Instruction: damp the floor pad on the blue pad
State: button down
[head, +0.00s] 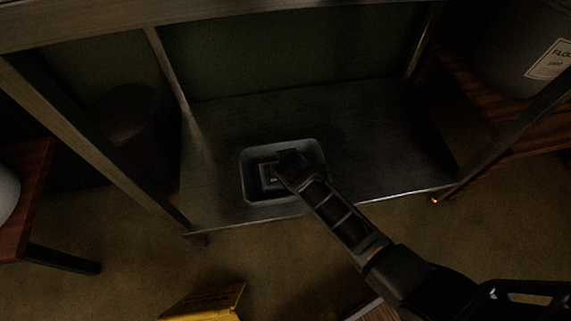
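My arm comes in from the lower right, and my gripper (272,178) is down inside a grey rectangular tub (312,149) on the low metal shelf. The view is dark, and the wrist hides much of the tub's inside. A dark boxy shape with pale edges shows at the gripper's end, but I cannot tell whether it is gripper, pad or pump part. The fingers cannot be made out. I see no blue pad and cannot pick out the floor pad.
The metal shelf (365,130) is bare right of the tub, with posts around it. A labelled grey bin (515,45) stands on a wooden surface at right. A dark cylinder (125,115) stands left. A yellow sign (205,302) is on the brown floor in front.

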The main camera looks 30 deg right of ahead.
jog(key=shift+f, duration=0.6)
dwell(2.1)
notch_tip(320, 180, up, 7)
jog(key=p, duration=0.7)
jog(key=shift+r, duration=0.1)
dwell(0.3)
